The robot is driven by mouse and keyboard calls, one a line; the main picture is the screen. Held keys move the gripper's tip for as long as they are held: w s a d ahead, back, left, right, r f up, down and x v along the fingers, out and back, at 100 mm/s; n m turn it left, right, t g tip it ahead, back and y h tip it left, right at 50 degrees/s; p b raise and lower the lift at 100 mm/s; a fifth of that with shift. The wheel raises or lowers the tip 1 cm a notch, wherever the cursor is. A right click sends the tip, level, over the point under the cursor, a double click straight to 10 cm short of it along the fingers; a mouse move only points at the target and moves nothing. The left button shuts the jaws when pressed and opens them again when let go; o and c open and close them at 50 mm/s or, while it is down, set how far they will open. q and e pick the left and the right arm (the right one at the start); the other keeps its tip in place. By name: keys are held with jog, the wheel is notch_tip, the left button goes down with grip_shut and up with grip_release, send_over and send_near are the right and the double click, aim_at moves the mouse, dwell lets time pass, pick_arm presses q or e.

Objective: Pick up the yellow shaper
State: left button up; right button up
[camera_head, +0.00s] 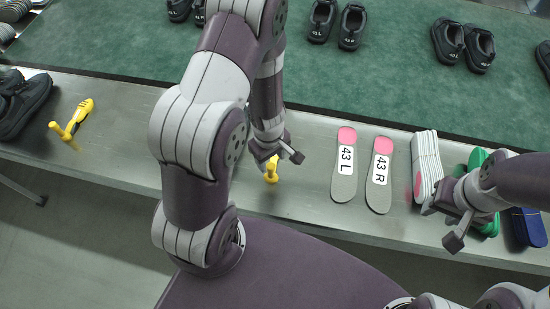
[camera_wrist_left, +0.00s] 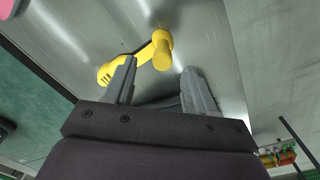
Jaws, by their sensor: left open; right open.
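One yellow shaper (camera_head: 272,169) is at my left gripper (camera_head: 278,158) on the grey bench strip, mostly hidden behind the gripper and arm in the head view. In the left wrist view, its yellow knob (camera_wrist_left: 162,50) lies just beyond the gap between the open fingers of my left gripper (camera_wrist_left: 159,72), and its body runs to the left behind the left finger. The fingers are not closed on it. A second yellow shaper (camera_head: 72,124) lies at the left of the bench. My right gripper (camera_head: 441,226) is open near the insole stacks.
Two insoles marked 43 L (camera_head: 345,165) and 43 R (camera_head: 380,175) lie right of my left gripper. A white insole stack (camera_head: 427,160), a green stack (camera_head: 477,159) and a blue stack (camera_head: 528,227) stand further right. Black shoes (camera_head: 24,100) sit at the far left; a green mat (camera_head: 400,75) lies behind.

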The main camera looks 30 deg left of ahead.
aim_at(271, 166)
pick_arm(q)
notch_tip(271, 166, down, 5)
jog(key=b, duration=0.3)
jog(key=shift+d+f, duration=0.1)
grip_shut()
